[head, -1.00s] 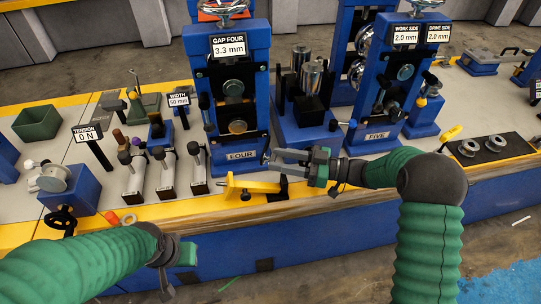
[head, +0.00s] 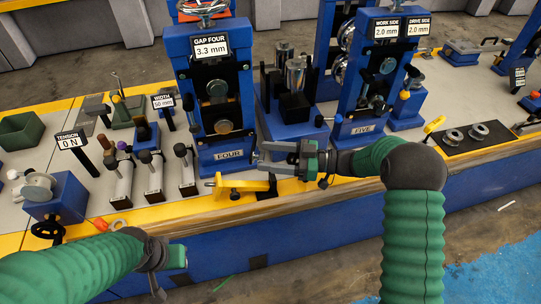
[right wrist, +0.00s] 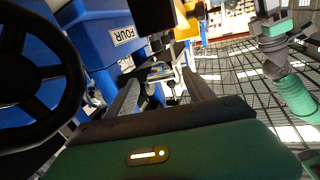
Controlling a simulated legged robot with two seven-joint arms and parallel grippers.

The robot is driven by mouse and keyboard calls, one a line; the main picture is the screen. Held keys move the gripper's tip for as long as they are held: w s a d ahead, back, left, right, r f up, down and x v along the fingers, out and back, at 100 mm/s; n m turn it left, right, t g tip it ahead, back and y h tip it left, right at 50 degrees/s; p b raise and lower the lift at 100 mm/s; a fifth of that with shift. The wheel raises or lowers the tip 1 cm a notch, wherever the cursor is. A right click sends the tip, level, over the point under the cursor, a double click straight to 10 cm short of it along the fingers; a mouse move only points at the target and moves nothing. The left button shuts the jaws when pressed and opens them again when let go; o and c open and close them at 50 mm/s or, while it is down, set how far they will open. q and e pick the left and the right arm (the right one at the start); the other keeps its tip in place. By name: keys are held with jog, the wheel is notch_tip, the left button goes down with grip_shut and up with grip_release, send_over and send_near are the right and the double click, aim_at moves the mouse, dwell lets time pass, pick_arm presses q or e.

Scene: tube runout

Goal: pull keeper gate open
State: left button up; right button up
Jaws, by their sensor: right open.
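A yellow bracket with a dark knob (head: 241,187), which looks like the keeper gate, lies along the front edge of the bench below the blue stand marked FOUR (head: 228,154). My right gripper (head: 262,157) is open and empty, just above and right of the bracket, its fingers pointing left toward the stand's base. I see no contact with the bracket. In the right wrist view the two fingers (right wrist: 162,88) are spread; small parts show between them, too unclear to name. My left gripper (head: 176,257) is low at the left, in front of the bench; its jaws cannot be made out.
Several black-knobbed levers (head: 153,172) stand left of stand FOUR. Stand FIVE (head: 362,128) is behind my right forearm. A tray with metal rings (head: 466,140) lies at right. The yellow bench edge (head: 330,182) runs below my right gripper; the floor in front is open.

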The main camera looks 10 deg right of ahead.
jog(key=p+v, duration=0.2)
jog(key=v, duration=1.5)
jog(key=shift+f, duration=0.15)
